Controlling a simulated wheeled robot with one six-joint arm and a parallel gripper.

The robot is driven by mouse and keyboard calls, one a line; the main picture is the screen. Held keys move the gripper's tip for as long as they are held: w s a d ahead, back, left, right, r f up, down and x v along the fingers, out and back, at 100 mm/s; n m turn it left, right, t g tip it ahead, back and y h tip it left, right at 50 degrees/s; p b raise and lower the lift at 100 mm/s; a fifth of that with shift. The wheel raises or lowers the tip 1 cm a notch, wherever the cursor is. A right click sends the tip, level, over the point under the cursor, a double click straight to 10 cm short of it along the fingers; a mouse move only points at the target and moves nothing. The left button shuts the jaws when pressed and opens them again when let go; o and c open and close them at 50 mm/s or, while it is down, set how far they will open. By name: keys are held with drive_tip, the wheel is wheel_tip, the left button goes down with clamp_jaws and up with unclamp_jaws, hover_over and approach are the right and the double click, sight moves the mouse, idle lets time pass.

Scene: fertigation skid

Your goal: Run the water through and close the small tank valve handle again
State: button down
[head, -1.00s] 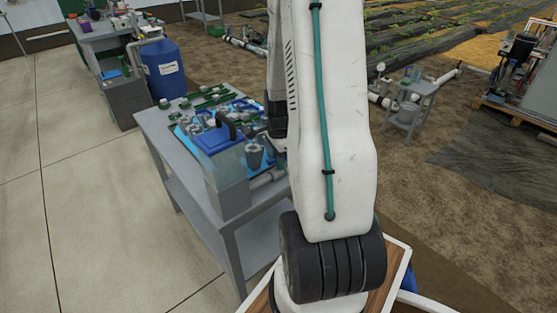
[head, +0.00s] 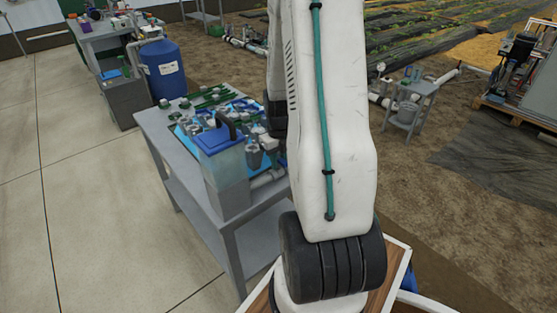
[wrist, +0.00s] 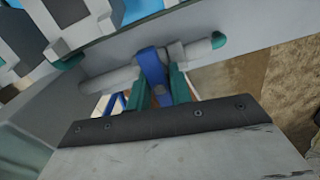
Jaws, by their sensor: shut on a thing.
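The small clear tank (head: 226,170) with a blue lid stands at the front corner of the grey table in the head view. In the head view my arm hides the gripper and handle.
The grey table (head: 160,140) carries several fittings on a blue mat close behind the tank. A blue barrel (head: 163,70) stands farther back. The concrete floor at the left is clear.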

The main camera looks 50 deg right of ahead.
drive_tip(key=c, duration=1.2)
unclamp_jaws()
drive_tip(key=shift+r, duration=0.1)
wheel_tip(320, 180, up, 10)
drive_tip(key=shift+f, duration=0.1)
